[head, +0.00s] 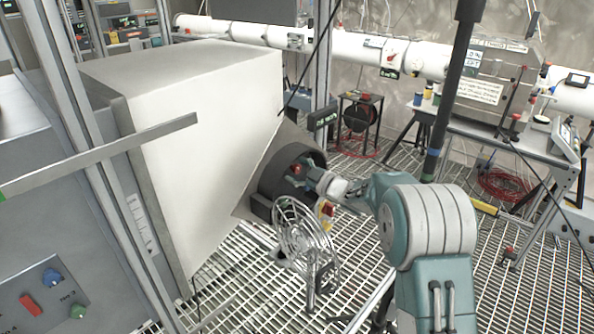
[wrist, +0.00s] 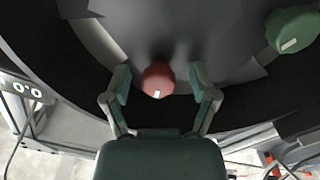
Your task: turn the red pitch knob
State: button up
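The red knob (wrist: 158,79) has a white mark on its face and sits inside a round, dark-rimmed housing. My gripper (wrist: 160,88) is open, with one finger on each side of the knob. Gaps show between the fingers and the knob, and I cannot tell the depth exactly. In the head view, my gripper (head: 312,177) reaches into the black ring housing (head: 268,182) on the slanted end of a large pale box. A small red spot shows there, partly hidden, and I cannot be sure it is this knob.
A green knob (wrist: 291,29) sits in the same housing, upper right in the wrist view. A wire-caged fan (head: 303,238) stands close below my gripper. The large white box (head: 205,110) is to the left, and a table (head: 500,128) with equipment is to the right.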

jog(key=v, duration=0.7)
jog(key=shift+s+d, duration=0.15)
jog(key=shift+d, duration=0.05)
jog(key=shift+f, duration=0.1)
jog(key=s+d+r+m+t+h, duration=0.2)
jog(key=d+r+m+t+h, duration=0.2)
jog(key=d+r+m+h, duration=0.35)
jog(key=s+d+r+m+g+h, duration=0.1)
jog(key=s+d+r+m+h, duration=0.4)
jog(key=s, duration=0.5)
jog(key=s+f+m+g+h, duration=0.1)
jog(key=s+f+m+g, duration=0.1)
jog(key=s, duration=1.2)
jog(key=s+d+f+m+g, duration=0.1)
jog(key=s+f+m+g, duration=0.2)
jog(key=s, duration=1.1)
notch_tip(320, 180, down, 2)
jog(key=g, duration=0.3)
jog(key=shift+s+d+f+h, duration=0.2)
jog(key=shift+s+d+h, duration=0.05)
jog(key=shift+d+h, duration=0.1)
